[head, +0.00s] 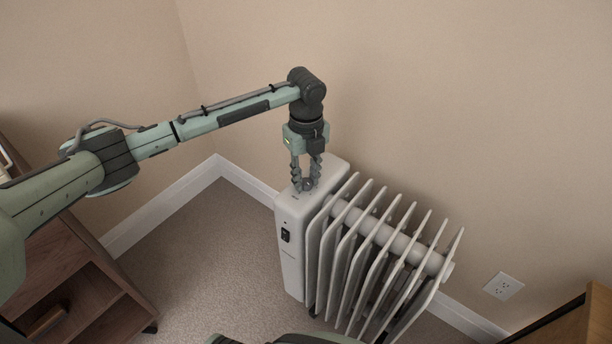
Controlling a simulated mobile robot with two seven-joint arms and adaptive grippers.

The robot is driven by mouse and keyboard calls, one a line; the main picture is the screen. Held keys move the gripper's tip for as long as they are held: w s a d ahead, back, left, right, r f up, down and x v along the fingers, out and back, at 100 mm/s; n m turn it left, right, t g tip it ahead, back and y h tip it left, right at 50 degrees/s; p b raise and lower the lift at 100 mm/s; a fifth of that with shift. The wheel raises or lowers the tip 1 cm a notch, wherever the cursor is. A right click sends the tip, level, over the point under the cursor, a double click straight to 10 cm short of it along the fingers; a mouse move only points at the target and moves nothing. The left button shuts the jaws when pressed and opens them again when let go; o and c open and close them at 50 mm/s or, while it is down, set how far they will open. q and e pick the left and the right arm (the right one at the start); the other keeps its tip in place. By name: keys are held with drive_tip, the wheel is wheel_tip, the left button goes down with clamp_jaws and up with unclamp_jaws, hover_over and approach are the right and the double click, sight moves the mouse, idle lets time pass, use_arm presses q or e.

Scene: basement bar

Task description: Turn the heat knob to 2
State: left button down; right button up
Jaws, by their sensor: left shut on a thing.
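A white oil radiator heater (293,240) with several fins stands on the carpet near the wall. Its control box is at the left end, with a black switch (286,235) on the front face. My left gripper (306,185) points down onto the top of the control box and is shut on the heat knob (307,184). The knob is small, dark and mostly hidden between the fingertips, and I cannot read its setting or any marks. My right gripper is not in view.
A brown wooden cabinet (85,290) stands at the lower left, and a wooden furniture edge (575,325) is at the lower right. A wall outlet (503,286) is right of the heater. Carpet left of the heater is clear.

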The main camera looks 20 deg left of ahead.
sight(306, 182)
use_arm(q)
drive_tip(key=shift+m, duration=0.6)
drive_tip(key=shift+d, duration=0.1)
drive_tip(key=c, duration=1.3)
unclamp_jaws()
drive_tip(key=shift+o, duration=0.2)
wheel_tip(306, 182, up, 12)
